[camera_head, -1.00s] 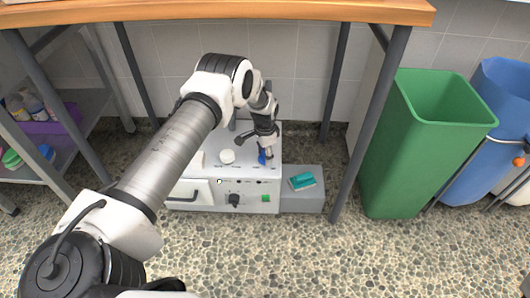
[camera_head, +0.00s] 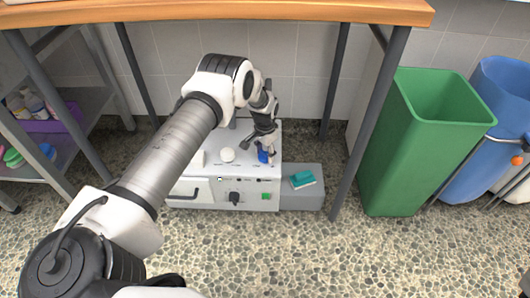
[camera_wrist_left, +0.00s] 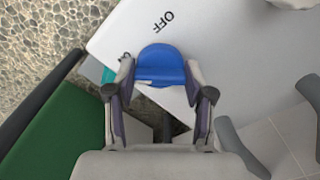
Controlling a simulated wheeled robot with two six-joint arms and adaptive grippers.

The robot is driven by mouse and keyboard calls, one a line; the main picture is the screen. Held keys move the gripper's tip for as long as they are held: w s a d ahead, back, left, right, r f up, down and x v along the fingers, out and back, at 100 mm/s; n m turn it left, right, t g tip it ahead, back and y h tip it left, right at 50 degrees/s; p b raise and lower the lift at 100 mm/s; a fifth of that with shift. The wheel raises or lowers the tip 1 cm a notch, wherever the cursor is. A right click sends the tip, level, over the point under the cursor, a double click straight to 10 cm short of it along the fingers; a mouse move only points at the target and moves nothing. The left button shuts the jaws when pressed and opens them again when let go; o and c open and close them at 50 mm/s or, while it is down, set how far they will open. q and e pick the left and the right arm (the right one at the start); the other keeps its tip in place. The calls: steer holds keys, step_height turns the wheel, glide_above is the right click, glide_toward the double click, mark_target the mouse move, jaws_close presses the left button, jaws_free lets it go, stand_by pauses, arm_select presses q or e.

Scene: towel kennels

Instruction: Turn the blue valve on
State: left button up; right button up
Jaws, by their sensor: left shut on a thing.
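The blue valve (camera_head: 263,155) sits at the right end of the white machine (camera_head: 222,182) under the table. My left gripper (camera_head: 265,143) reaches down on it from above. In the left wrist view, the valve's blue handle (camera_wrist_left: 160,64) shows between the two fingertips of the left gripper (camera_wrist_left: 159,80), which is shut on it. The word OFF is printed on the white top beside the handle. The lower part of the valve is hidden by the gripper. My right gripper is not in view.
A white round knob (camera_head: 228,155) and a black knob (camera_head: 234,198) are on the machine. A teal sponge (camera_head: 302,179) lies on a grey block (camera_head: 301,199) at its right. A table leg (camera_head: 370,125) and a green bin (camera_head: 425,150) stand further right. The front floor is clear.

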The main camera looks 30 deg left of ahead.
mark_target(265, 153)
arm_select(q)
steer(key=o, duration=1.2)
steer(key=shift+c, duration=0.2)
step_height(265, 153, up, 8)
steer(key=shift+f, duration=0.25)
